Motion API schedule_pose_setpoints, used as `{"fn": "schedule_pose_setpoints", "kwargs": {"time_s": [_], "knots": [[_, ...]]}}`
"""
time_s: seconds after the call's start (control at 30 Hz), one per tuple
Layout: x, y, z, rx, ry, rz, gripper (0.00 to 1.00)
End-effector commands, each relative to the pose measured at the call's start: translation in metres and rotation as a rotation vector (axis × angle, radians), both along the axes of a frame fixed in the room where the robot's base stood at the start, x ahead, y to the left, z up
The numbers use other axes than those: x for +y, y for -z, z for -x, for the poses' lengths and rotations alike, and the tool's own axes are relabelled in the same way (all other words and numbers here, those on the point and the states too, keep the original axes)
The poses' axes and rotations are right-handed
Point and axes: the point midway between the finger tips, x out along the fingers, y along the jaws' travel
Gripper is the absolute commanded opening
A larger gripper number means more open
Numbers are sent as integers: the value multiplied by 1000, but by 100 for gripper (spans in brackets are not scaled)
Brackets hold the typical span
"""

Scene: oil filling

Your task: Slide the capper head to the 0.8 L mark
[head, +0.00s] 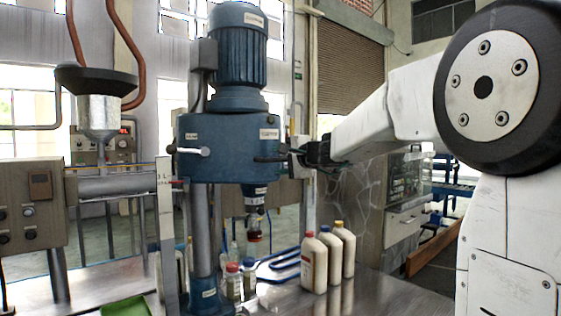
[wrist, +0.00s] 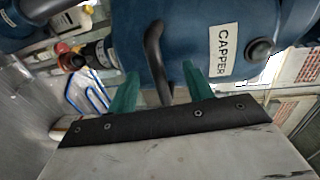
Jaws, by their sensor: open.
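The blue capper head (head: 222,140), with a motor on top, sits on a vertical metal column (head: 204,245). A pale upright scale (head: 165,235) stands left of the column, with a red pointer (head: 177,184) near its upper part. The scale's marks are too small to read. A dark curved handle (wrist: 157,62) sticks out from the head, which carries a CAPPER label (wrist: 223,50) in the wrist view. My gripper (wrist: 163,85) is open, its two green fingers on either side of the handle. In the head view my gripper (head: 295,150) is at the head's right side, its fingers hard to make out.
Several capped bottles (head: 314,262) stand on the metal table (head: 365,298) below and right of the head. Blue tubing (head: 285,262) lies behind them. A funnel (head: 98,115) and a control box (head: 32,205) are at left. A green tray (head: 125,307) lies at the front left.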

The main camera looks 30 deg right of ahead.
Motion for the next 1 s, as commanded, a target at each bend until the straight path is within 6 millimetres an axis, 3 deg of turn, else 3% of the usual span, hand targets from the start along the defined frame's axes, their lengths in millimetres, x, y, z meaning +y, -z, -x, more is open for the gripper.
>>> {"fn": "schedule_pose_setpoints", "kwargs": {"time_s": [0.17, 0.8, 1.0], "knots": [[-1, -1, 4, -1, 1, 0, 51], [-16, -13, 77, -1, 2, 1, 51], [-17, -13, 88, 0, 1, -1, 51]]}}
